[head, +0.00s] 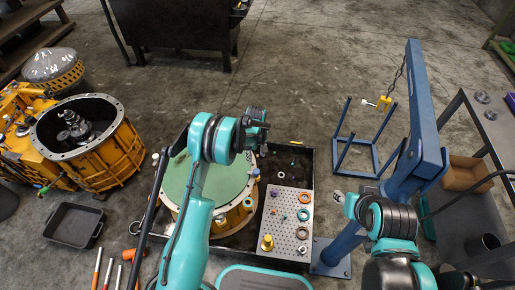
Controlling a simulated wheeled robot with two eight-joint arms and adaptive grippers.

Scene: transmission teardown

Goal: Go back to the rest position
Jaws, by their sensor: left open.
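My left arm, teal and dark grey, rises from the bottom of the head view and bends to the right at its top. My left gripper (260,126) is at the end of it, seen small and nearly end on, open. It is above the far edge of the round green-topped housing (228,176), and nothing shows in it. My right arm (392,220) is folded at the lower right, in front of the blue crane.
A black tray (314,165) holds the housing and a perforated plate (286,226) with rings and small parts. A blue hoist (425,120) stands right of it, a grey bench (492,132) further right. An orange gearbox casing (112,160) is left.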

